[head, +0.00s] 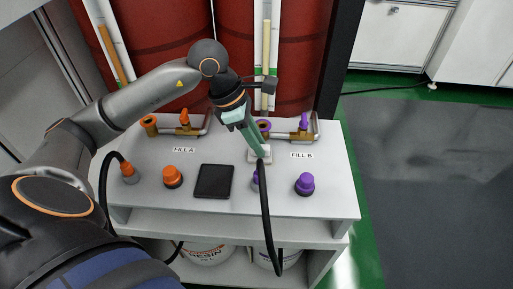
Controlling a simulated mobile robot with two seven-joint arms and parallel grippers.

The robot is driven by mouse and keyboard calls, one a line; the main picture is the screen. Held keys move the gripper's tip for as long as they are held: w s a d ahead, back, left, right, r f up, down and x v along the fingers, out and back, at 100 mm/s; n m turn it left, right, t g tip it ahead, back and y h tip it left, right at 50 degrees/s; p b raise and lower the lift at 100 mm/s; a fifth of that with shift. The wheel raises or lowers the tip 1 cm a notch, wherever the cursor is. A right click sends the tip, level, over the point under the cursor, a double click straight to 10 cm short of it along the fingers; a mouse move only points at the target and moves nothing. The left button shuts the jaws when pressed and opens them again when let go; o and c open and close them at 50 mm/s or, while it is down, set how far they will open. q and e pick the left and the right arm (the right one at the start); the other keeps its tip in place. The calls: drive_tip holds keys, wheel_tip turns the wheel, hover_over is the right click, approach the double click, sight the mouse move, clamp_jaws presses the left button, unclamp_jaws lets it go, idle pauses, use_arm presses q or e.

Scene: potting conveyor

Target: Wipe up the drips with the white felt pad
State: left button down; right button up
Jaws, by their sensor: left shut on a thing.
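My left gripper (262,152) reaches down from the upper left to the grey-white bench, just left of the FILL B label (302,155). It is shut on the white felt pad (253,157), which shows as a small pale block at the fingertips, at or very near the bench top. The gripper partly covers the pad. I cannot make out any drips; any under the pad or fingers are hidden. My right gripper is not in view.
Orange (172,177) and purple (305,184) caps flank a dark flat tray (214,181). A black hose (266,220) drops over the bench front close to my gripper. Brass fill valves with orange (184,118) and purple (303,122) handles stand behind, before red drums.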

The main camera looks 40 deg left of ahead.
use_arm(q)
drive_tip(key=shift+w+a+f, duration=0.3)
drive_tip(key=shift+d, duration=0.1)
drive_tip(key=shift+s+d, duration=0.3)
drive_tip(key=shift+s, duration=0.15)
drive_tip(key=shift+s+d+b, duration=0.2)
drive_tip(key=shift+s+d, duration=0.2)
drive_tip(key=shift+s, duration=0.2)
drive_tip(key=shift+s+d+b, duration=0.15)
drive_tip(key=shift+s+d, duration=0.2)
drive_tip(key=shift+s, duration=0.2)
drive_tip(key=shift+s+d+r, duration=0.1)
drive_tip(key=shift+r, duration=0.05)
drive_tip(key=shift+w+a+r, duration=0.15)
drive_tip(key=shift+w+a, duration=0.4)
drive_tip(key=shift+w, duration=0.4)
drive_tip(key=shift+w+a+r, duration=0.15)
drive_tip(key=shift+w+a, duration=0.4)
drive_tip(key=shift+w, duration=0.35)
